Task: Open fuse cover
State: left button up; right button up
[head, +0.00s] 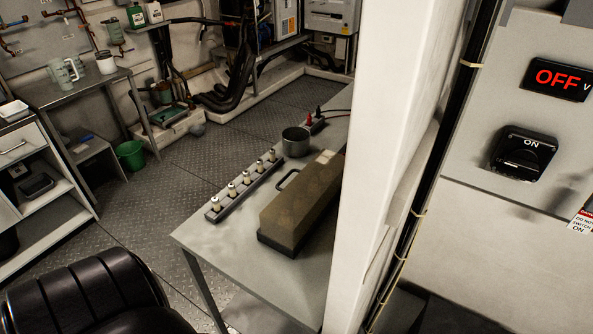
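A long brown-grey box-shaped cover (303,202) with a dark base lies on the grey table (210,246). A black handle (287,179) shows at its left side. I cannot tell for certain that it is the fuse cover. Beside it on the left, a dark strip (237,196) carries several upright white fuse-like pieces. The white post hides part of the table to the right of the cover. Neither of my grippers is in view.
A white post (390,130) stands right of the table. On the right panel are a red OFF display (558,79) and a black rotary switch (523,153). A grey pot (296,141) stands behind the cover. A black padded seat (85,295) is at lower left. The floor between is clear.

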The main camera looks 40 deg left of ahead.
aim_at(282, 235)
jog(key=j, duration=0.65)
jog(key=k+j+z, duration=0.1)
jog(key=j, duration=0.55)
jog(key=k+j, duration=0.1)
jog(key=j, duration=0.5)
jog(key=j+z, duration=0.1)
jog(key=j, duration=0.55)
jog(key=j+z, duration=0.15)
jog(key=i+z, duration=0.1)
